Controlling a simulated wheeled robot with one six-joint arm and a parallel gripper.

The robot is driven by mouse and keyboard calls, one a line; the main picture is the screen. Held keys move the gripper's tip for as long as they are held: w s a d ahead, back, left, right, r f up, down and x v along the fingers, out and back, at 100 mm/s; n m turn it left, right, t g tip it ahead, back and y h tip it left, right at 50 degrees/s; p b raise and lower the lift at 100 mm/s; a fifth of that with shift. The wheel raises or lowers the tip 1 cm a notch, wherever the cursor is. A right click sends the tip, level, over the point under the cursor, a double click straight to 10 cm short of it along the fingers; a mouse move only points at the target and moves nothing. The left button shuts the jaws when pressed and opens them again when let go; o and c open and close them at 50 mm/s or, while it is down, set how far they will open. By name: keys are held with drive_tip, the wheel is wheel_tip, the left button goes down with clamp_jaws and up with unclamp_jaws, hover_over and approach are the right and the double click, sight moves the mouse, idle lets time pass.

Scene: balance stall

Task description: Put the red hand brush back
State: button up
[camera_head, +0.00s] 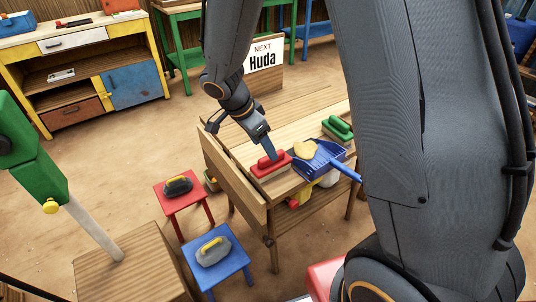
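The red hand brush (270,170) lies on the wooden table (235,140), near its left front edge. My gripper (269,156) points down at the brush from above, its tip at or just over the brush's handle. Only one finger shows clearly from this side, so I cannot tell whether it is open or shut, or whether it touches the brush.
A blue dustpan (328,158) with a yellow lump (305,149) is right of the brush, a green brush (338,127) behind. A red stool (184,204) and blue stool (231,266) hold dark and grey objects. Bare floor (110,170) lies left.

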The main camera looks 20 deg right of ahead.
drive_tip(key=w+v, duration=0.1)
drive_tip(key=v, duration=0.3)
drive_tip(key=s+d+n+y, duration=0.2)
drive_tip(key=s+n, duration=0.5)
drive_tip(key=s, duration=0.1)
drive_tip(key=s+d+r+n+g+y, duration=0.1)
drive_tip(key=s+d+n+y, duration=0.1)
drive_tip(key=s+n, duration=0.5)
drive_tip(key=shift+s+d, duration=0.2)
drive_tip(key=shift+s, duration=0.75)
drive_tip(key=shift+r, duration=0.1)
drive_tip(key=shift+c, duration=0.3)
